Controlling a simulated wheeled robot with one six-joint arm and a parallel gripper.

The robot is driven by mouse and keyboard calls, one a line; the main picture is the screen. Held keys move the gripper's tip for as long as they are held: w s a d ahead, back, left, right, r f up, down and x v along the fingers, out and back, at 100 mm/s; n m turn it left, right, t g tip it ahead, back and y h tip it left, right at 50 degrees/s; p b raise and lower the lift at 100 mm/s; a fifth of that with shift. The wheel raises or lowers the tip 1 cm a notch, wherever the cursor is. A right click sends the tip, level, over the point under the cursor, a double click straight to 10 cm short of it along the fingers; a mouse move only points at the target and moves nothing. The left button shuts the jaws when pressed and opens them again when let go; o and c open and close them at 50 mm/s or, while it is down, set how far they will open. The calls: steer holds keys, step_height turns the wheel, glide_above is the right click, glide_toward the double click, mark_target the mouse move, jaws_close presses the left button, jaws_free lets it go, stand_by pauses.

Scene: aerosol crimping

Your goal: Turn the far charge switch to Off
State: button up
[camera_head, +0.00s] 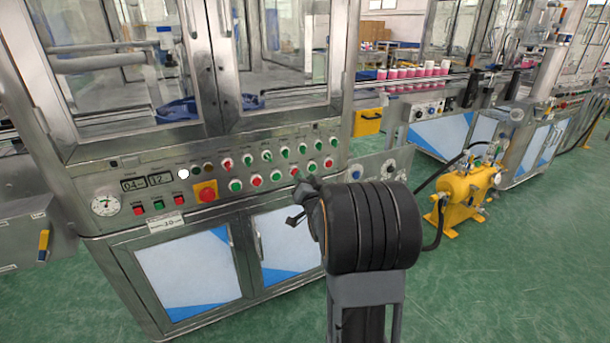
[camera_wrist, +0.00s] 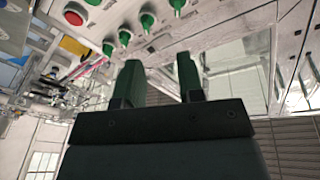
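A steel control panel (camera_head: 150,212) carries a row of small turn switches, some red (camera_head: 227,162) and some green (camera_head: 285,152). Which one is the far charge switch I cannot tell; labels are too small to read. In the wrist view, several green switch knobs (camera_wrist: 147,22) stick out of the panel at the top, beyond my fingers. My gripper (camera_wrist: 160,78) shows two green fingers, apart, with nothing between them. In the head view, my arm's dark wrist stands in front of the panel's right end and largely hides the gripper.
Round green and red buttons (camera_head: 256,180) sit below the switches. A yellow pump unit (camera_head: 462,195) stands right on open green floor. Glass doors rise above the panel.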

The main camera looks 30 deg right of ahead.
mark_target(304, 150)
steer(key=d+f+t+b, duration=0.2)
steer(key=d+f, duration=0.1)
steer(key=r+x, duration=0.1)
steer(key=x, duration=1.2)
steer(key=shift+s+d+m+h+b, duration=0.3)
steer(key=shift+d+m, duration=0.1)
steer(key=shift+c, duration=0.3)
jaws_close()
